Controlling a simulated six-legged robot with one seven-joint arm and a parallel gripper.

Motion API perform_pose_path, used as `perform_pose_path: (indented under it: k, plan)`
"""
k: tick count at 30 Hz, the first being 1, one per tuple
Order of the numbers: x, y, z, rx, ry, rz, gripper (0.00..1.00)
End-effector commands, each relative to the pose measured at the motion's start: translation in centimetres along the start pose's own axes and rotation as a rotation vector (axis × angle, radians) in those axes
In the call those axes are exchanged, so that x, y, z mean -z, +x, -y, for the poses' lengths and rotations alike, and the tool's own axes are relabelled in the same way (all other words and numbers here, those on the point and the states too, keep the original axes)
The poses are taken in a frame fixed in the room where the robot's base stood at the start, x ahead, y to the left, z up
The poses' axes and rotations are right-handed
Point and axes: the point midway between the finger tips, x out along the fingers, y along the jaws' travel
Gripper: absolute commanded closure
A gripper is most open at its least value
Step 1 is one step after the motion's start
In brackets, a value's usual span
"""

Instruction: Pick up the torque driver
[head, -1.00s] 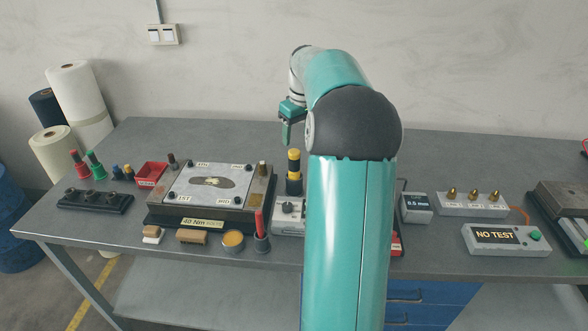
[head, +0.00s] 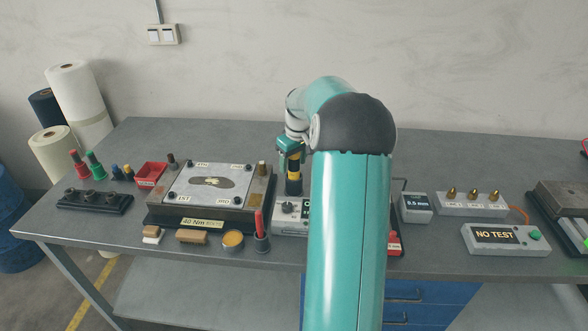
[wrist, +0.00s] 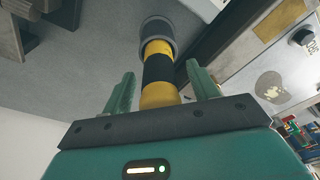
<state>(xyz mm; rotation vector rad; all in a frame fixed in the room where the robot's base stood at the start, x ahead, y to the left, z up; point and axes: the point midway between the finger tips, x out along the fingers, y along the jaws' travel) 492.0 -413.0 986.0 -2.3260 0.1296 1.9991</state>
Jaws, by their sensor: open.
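The torque driver (head: 295,186), a cylinder banded yellow and black with a dark base, stands upright on the bench right of the fixture plate. My gripper (head: 290,165) is lowered over its upper part, which is partly hidden in the head view. In the wrist view the driver (wrist: 158,70) lies between the two green fingers of my open gripper (wrist: 161,75). A gap shows on each side of it near the fingertips, and its grey end points away from the camera.
The fixture with the metal plate (head: 210,184) stands close left of the driver. A grey box with a knob (head: 289,207) is in front of it, partly behind my arm. A red-handled tool in a holder (head: 260,235) stands at the front. Bare bench lies behind.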

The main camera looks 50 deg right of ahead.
Motion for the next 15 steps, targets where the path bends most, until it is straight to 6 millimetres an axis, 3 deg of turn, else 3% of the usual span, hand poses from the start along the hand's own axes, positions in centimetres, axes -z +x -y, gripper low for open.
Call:
perform_pose_path:
  k: [2, 9, 15]
  plan:
    - [0.01, -0.03, 0.0, 0.0, 0.0, 0.0, 0.44]
    - [0.01, -0.05, 0.0, 0.0, 0.0, 0.0, 0.92]
    - [0.06, -0.17, -0.02, -0.001, 0.0, -0.002, 0.94]
